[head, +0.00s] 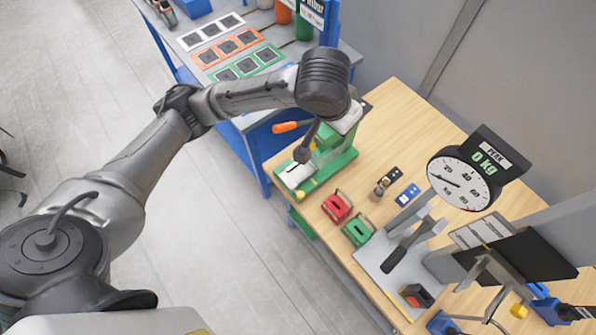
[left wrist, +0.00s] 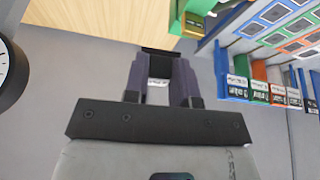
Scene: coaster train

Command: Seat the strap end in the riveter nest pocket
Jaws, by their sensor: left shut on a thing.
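The green riveter (head: 330,160) stands at the table's far left corner, with an orange-handled lever (head: 288,127). A pale nest plate (head: 296,174) with a dark slot lies on its front-left end. My left gripper (head: 304,152) reaches down over the riveter, its dark fingertips just above or at the plate. In the left wrist view my left gripper (left wrist: 161,68) is shut, with a dark piece (left wrist: 160,50) across its fingertips, seemingly the strap end. Most of the strap is hidden. I cannot tell whether it touches the pocket. My right gripper is not in view.
A red block (head: 337,207) and a green block (head: 358,231) stand right of the riveter. A dial gauge (head: 464,182) rises over a grey test stand (head: 375,262). A blue side table (head: 250,150) holds card trays (head: 229,43). Bare wood (head: 395,125) lies behind the riveter.

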